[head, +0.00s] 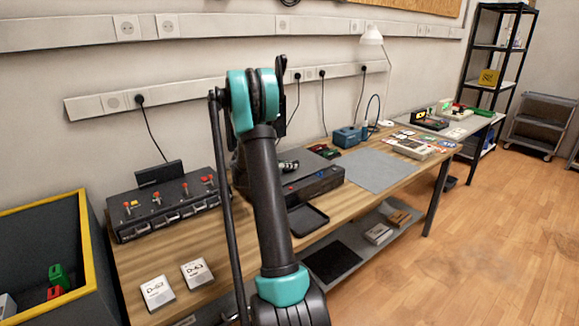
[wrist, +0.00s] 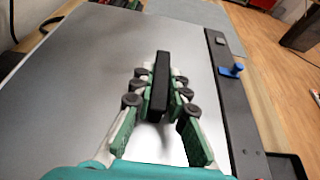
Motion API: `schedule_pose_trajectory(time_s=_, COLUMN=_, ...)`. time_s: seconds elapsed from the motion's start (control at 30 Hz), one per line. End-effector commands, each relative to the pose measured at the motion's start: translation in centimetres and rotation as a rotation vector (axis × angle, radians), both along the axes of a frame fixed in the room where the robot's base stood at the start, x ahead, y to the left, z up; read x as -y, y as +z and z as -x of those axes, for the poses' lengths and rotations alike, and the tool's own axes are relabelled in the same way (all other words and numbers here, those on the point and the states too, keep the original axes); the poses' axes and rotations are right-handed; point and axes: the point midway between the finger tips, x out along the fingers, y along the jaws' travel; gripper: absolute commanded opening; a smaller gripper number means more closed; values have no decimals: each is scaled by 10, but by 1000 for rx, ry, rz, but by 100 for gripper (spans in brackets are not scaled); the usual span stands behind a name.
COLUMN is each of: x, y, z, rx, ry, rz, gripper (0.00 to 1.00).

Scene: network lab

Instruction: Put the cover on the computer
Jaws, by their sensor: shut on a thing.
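The computer (head: 322,180) is a dark, low box on the wooden bench in the head view, partly hidden behind my arm. Its dark front strip (wrist: 245,125) with a blue knob runs down the right of the wrist view. A flat grey plate, which looks like the cover (wrist: 80,80), fills most of the wrist view beside that strip. I cannot tell whether it rests fully on the computer. My gripper (wrist: 158,90) is shut on an upright black bar, seemingly the cover's handle, above the middle of the plate. My arm mostly hides the gripper in the head view.
A black tray (head: 306,220) lies at the bench's front edge. A grey mat (head: 380,170) to the right is clear. A yellow-rimmed bin (head: 86,245) is at far left.

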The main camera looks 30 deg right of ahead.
Motion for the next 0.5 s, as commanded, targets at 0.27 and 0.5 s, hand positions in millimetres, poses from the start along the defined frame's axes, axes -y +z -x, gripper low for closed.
schedule_pose_trajectory(time_s=0.27, x=0, y=-3, z=0, rx=0, ry=0, rz=0, gripper=0)
schedule_pose_trajectory(time_s=0.5, x=0, y=-6, z=0, rx=0, ry=0, rz=0, gripper=0)
